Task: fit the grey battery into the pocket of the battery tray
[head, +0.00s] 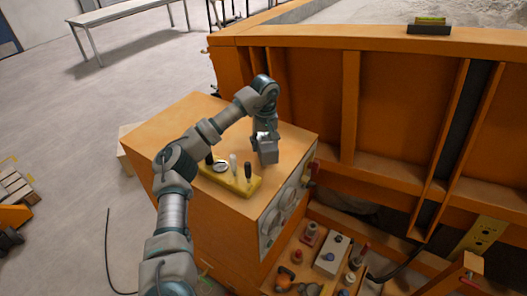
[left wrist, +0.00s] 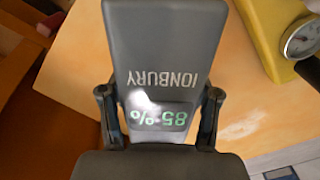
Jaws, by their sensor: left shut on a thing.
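My left gripper (head: 264,136) is shut on the grey battery (head: 268,154) above the wooden top of the orange cabinet (head: 185,125). In the left wrist view the battery (left wrist: 165,45) fills the middle, with the lettering "IONBURY" and a green "85%" upside down. The gripper's two dark fingers (left wrist: 160,118) press on its sides. I cannot make out a battery tray or its pocket for certain in either view. My right gripper is not in view.
A yellow block (head: 240,185) with a gauge and levers stands on the cabinet just in front of the battery. Dials line the cabinet's side. A lower panel (head: 330,255) holds several knobs. The orange sandbed wall (head: 315,95) rises behind; a small black block (head: 429,29) sits on its rim.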

